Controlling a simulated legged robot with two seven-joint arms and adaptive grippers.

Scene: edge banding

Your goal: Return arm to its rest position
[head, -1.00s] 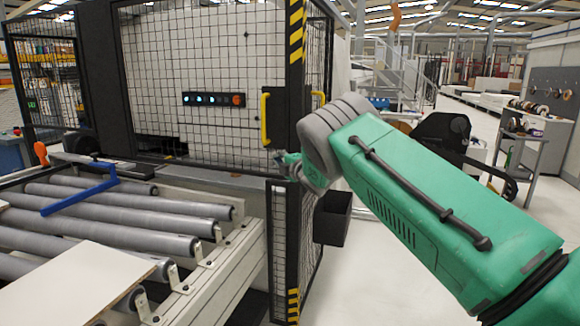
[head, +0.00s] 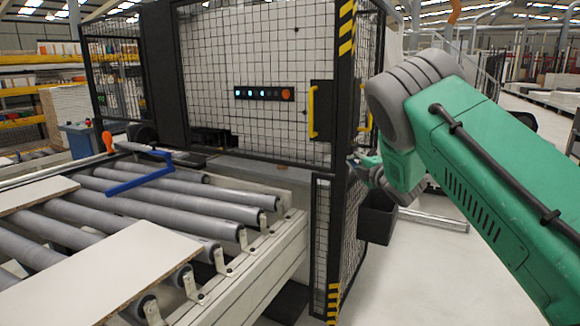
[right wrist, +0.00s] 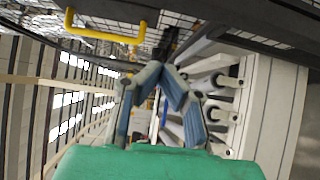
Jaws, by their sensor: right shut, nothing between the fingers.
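My right arm comes in from the right in the head view as a thick green forearm with a grey ribbed wrist. It is raised and stretched toward the cage. My right gripper (head: 357,165) is small there and partly hidden behind the wrist, in front of the cage's corner post in the picture. In the right wrist view its two blue-grey fingers (right wrist: 161,75) meet at their tips with nothing between them. My left gripper is in neither view.
A black mesh cage (head: 230,130) with a yellow handle (head: 312,112) encloses the machine. A roller conveyor (head: 165,210) carries pale boards (head: 100,270) at the left. A dark bin (head: 377,220) hangs at the cage corner, below the gripper. Floor (head: 430,280) at lower right is clear.

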